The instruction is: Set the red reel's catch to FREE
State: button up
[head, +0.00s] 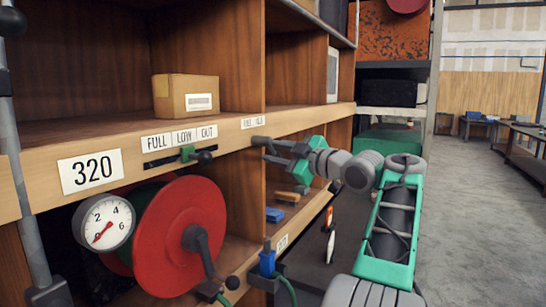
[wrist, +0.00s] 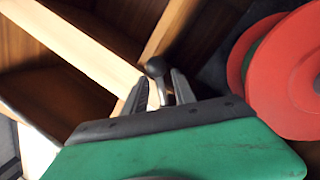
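The red reel (head: 178,235) stands in the lower shelf bay at the left, with a grey crank on its face. Its rim also shows at the right of the wrist view (wrist: 287,85). A small lever with a black ball knob (wrist: 156,67), apparently the catch, shows in the wrist view. A small two-word label (head: 253,122), too small to read surely, is on the shelf edge above my gripper (head: 268,150). In the wrist view my gripper (wrist: 161,92) is open, its fingers on either side of the lever's stem, seemingly without touching it. The catch's setting cannot be told.
A gauge (head: 104,222) is left of the reel. A slider (head: 188,154) sits below the FULL, LOW, OUT labels. A cardboard box (head: 186,95) is on the shelf above. A blue fitting (head: 267,262) with a green hose is lower down.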

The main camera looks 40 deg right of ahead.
jog(key=shift+w, duration=0.65)
jog(key=shift+c, duration=0.5)
jog(key=c, duration=0.6)
grip_shut()
